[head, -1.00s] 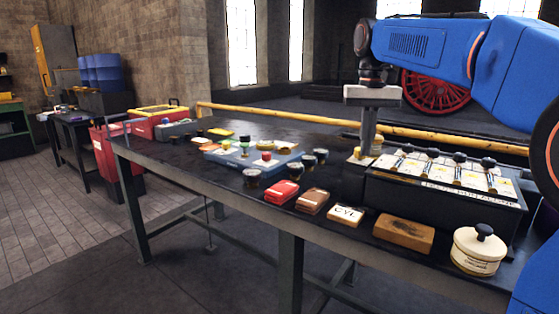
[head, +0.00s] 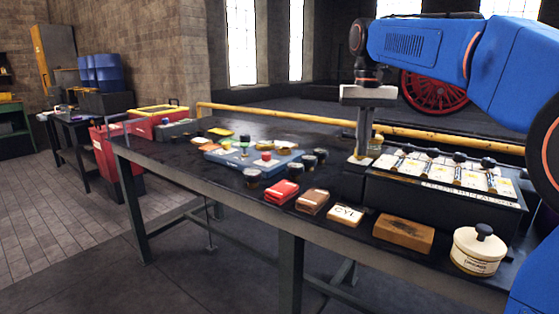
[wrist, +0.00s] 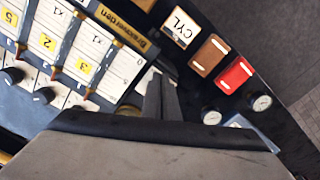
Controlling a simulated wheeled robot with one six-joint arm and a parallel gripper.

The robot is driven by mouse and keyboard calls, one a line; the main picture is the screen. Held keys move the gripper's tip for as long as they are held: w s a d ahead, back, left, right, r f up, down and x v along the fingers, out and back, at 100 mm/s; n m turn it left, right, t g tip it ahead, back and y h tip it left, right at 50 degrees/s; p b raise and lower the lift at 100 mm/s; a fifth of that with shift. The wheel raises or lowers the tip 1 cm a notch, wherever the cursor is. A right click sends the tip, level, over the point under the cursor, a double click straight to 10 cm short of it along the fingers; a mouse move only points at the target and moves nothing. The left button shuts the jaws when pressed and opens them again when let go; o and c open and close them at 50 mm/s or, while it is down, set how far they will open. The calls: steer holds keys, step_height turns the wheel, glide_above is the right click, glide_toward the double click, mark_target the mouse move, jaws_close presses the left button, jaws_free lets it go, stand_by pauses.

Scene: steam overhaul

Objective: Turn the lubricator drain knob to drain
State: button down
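The lubricator (head: 440,205) is a dark box at the right of the bench, with white numbered plates and small black knobs on its sloping top. In the wrist view its plates (wrist: 75,50) fill the upper left, and a black knob (wrist: 45,95) shows beside the plate marked 2. I cannot tell which knob is the drain knob. My gripper (head: 361,155) points down just past the box's left end, low over a pale plate (head: 357,161). In the wrist view its fingers (wrist: 162,98) lie together with nothing visible between them. Fingertip contact is unclear.
A wooden block (head: 404,233), a CYL card (head: 345,215), red (head: 283,191) and brown (head: 312,200) blocks and a lidded white pot (head: 478,250) line the front edge. Gauges (head: 252,177) and a blue tray (head: 225,158) stand left. A yellow rail (head: 280,117) runs behind.

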steer(key=shift+s+a, duration=0.1)
steer(key=shift+s, duration=0.25)
step_height(320, 180, up, 6)
stand_by(0.6)
steer(key=shift+s, duration=0.1)
